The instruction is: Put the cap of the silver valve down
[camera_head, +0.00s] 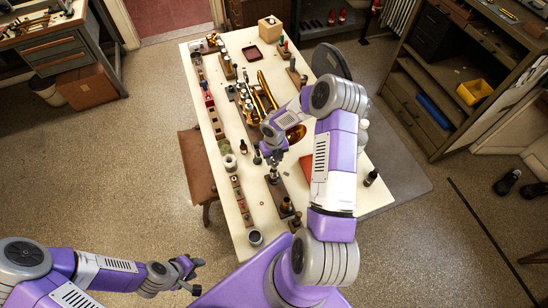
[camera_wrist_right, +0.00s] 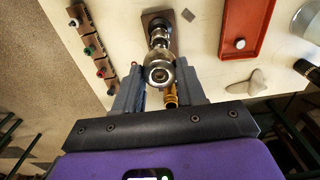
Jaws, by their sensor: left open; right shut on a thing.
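My right gripper (camera_head: 270,158) is over the work table, shut on a round silver cap (camera_wrist_right: 159,75). In the right wrist view the fingers (camera_wrist_right: 158,84) grip it from both sides. Beyond the cap a silver valve (camera_wrist_right: 157,38) stands on a dark wooden base (camera_wrist_right: 152,17); it also shows just below the gripper in the head view (camera_head: 273,174). I cannot tell whether the cap touches the valve. My left gripper (camera_head: 190,272) is open and empty, over the floor left of the table's near end.
The white table (camera_head: 240,228) holds a brass horn (camera_head: 262,90) further back. A red tray (camera_wrist_right: 271,25) lies right of the valve, and a rack of coloured pieces (camera_wrist_right: 91,42) lies left. A dark bottle (camera_head: 371,177) stands near the right edge.

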